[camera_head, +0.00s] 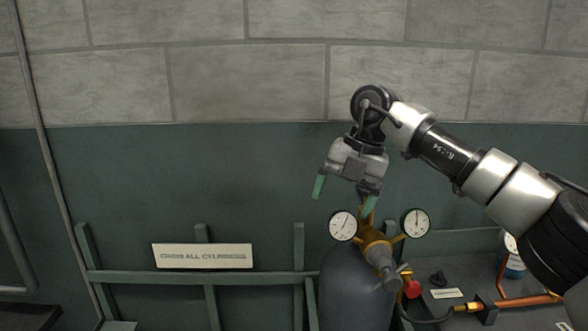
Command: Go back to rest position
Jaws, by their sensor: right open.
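My right gripper (342,190) comes in from the right and points down, with its two green-tipped fingers spread apart. It is just above a brass regulator (378,252) with two round white gauges, a left gauge (343,225) and a right gauge (415,222). The right finger is close to the regulator's top; I cannot tell whether it touches. The regulator sits on top of a dark grey cylinder (350,292) that stands upright. My left gripper is not in the picture.
A green rack (250,280) with a white sign (203,256) stands left of the cylinder. On the right, a dark bench (440,278) carries a copper pipe (525,301), a hose and a blue bottle (514,262), partly behind my arm. The upper left is open in front of the wall.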

